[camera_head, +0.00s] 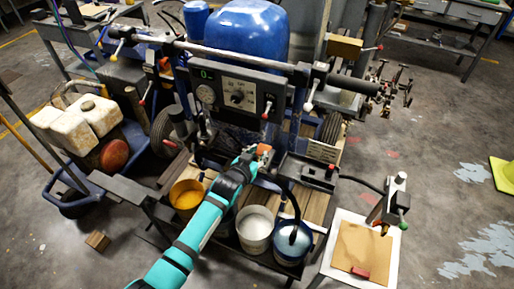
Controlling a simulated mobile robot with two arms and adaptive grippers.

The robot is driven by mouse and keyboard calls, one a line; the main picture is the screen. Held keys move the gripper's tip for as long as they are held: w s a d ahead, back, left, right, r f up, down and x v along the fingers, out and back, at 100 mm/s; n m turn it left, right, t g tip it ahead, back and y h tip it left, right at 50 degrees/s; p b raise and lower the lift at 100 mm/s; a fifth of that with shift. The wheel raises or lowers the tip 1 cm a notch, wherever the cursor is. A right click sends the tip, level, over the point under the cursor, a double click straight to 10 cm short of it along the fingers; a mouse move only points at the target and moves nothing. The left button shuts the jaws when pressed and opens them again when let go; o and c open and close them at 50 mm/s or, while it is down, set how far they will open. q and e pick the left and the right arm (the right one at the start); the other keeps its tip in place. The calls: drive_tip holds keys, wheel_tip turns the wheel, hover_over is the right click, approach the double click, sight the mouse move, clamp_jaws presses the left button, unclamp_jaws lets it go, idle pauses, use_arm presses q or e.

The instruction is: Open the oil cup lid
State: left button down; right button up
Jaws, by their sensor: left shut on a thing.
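My left arm comes in from the bottom, and its left gripper (250,160) reaches the middle of the line striper (240,92), below the control panel. The gripper is shut on a small orange-red part (264,149) at its fingertips, which appears to be the oil cup lid. The fingers and the arm cover most of the spot, so the cup under it and how far the lid is raised cannot be made out. My right gripper is not in view.
A yellow paint bucket (187,195), a white bucket (254,228) and a blue-rimmed bucket (293,240) stand close around my arm. A board (360,250) lies at the lower right. A blue tank (245,35) rises behind the panel. Floor at right is mostly open.

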use_arm(q)
drive_tip(key=shift+w+d+r+p, duration=0.1)
drive_tip(key=shift+w+r+p, duration=0.2)
drive_tip(key=shift+r, duration=0.35)
drive_tip(key=shift+w+d+r+p, duration=0.1)
drive_tip(key=shift+w+r+p, duration=0.2)
drive_tip(key=shift+r, duration=0.35)
drive_tip(key=c, duration=1.5)
unclamp_jaws()
drive_tip(key=o, duration=0.4)
drive_tip(key=shift+f, duration=0.35)
drive_tip(key=shift+s, duration=0.1)
drive_tip(key=v, duration=1.2)
